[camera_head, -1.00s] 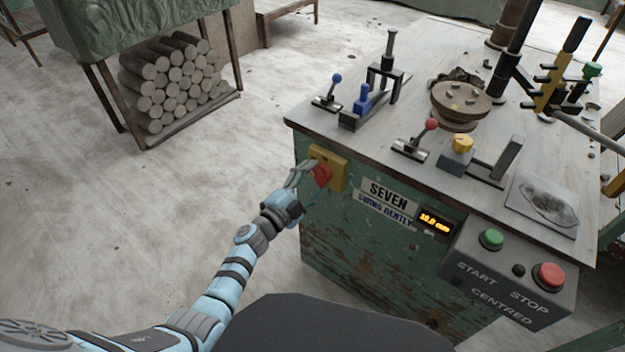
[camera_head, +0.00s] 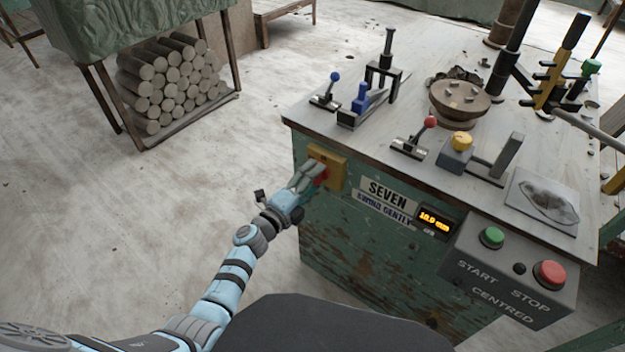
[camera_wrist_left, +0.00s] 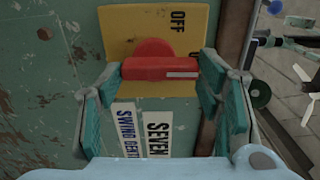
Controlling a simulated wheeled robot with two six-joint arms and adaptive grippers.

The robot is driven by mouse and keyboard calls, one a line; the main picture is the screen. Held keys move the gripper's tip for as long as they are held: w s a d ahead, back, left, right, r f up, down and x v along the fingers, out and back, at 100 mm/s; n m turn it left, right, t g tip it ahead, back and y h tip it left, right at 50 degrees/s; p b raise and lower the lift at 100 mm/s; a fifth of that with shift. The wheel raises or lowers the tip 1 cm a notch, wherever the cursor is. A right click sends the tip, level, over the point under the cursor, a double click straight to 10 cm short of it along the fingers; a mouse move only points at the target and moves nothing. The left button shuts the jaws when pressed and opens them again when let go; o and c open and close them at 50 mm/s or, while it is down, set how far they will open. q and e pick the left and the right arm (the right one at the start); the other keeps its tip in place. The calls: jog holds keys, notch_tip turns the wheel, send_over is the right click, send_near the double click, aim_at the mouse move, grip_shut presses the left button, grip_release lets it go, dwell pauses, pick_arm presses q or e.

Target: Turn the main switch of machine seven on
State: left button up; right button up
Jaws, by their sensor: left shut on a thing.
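The main switch is a red rotary handle (camera_wrist_left: 160,68) on a yellow plate (camera_wrist_left: 120,30). It sits on the green side of machine seven, left of the SEVEN label (camera_head: 388,190). The head view shows the yellow plate (camera_head: 338,165) and a little of the red handle (camera_head: 321,178). My left gripper (camera_head: 313,172) is shut on the handle, with a finger at each end in the left wrist view (camera_wrist_left: 160,85). The handle's white mark points right there, toward a label mostly hidden by a finger. The OFF label (camera_wrist_left: 177,20) is above the handle. My right gripper is out of view.
The machine top (camera_head: 420,95) carries levers, a round wooden disc (camera_head: 460,100) and clamps. A control box with a green START button (camera_head: 492,237) and red STOP button (camera_head: 549,274) is at the right front.

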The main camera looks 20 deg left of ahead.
pick_arm(q)
jog(key=shift+f, duration=0.1)
jog(key=o, duration=1.2)
jog(key=shift+c, duration=0.2)
jog(key=v, duration=1.2)
